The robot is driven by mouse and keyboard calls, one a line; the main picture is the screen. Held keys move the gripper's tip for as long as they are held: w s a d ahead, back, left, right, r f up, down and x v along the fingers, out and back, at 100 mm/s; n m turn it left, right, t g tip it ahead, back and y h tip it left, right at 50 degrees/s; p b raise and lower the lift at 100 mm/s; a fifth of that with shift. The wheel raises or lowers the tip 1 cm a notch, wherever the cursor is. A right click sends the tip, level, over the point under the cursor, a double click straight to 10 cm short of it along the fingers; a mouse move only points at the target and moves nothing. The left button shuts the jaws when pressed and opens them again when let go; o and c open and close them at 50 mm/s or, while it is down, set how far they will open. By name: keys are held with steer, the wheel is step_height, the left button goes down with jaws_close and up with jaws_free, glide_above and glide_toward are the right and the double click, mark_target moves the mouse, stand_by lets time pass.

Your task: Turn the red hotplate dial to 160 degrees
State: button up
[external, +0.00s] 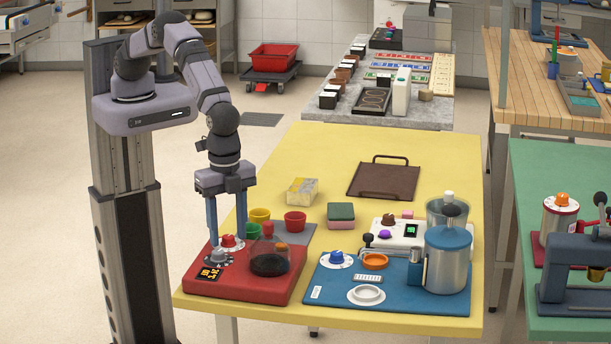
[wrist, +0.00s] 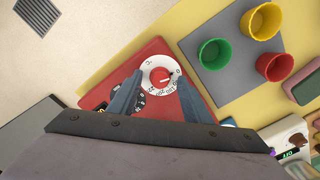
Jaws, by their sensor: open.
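The red hotplate (external: 240,286) sits at the near left corner of the yellow table. Its red dial (external: 228,241), on a white scale ring, is at the back left of its top. The red dial also shows in the wrist view (wrist: 160,75); its numbers are too small to read surely. A grey dial (external: 218,256) and a lit orange display (external: 211,273) are nearer the front; the display is not clearly legible. My gripper (external: 227,235) points down over the red dial, open, with one finger on each side. I cannot tell whether the fingers touch it.
A glass vessel with dark contents (external: 269,262) stands on the hotplate's right. Green, yellow and red cups (wrist: 214,54) stand on a grey mat (wrist: 244,78) behind it. A blue device (external: 335,290) with a blue-lidded steel pot (external: 447,262) is to the right.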

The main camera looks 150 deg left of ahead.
steer(key=shift+f, duration=0.1)
steer(key=c, duration=1.1)
steer(key=shift+o, duration=0.2)
steer(key=shift+m, duration=0.3)
steer(key=shift+m+b, duration=0.85)
steer(key=shift+m, duration=0.35)
steer(key=shift+m+b, duration=0.6)
steer(key=shift+m, duration=1.4)
steer(key=o, duration=1.1)
steer(key=shift+c, duration=0.2)
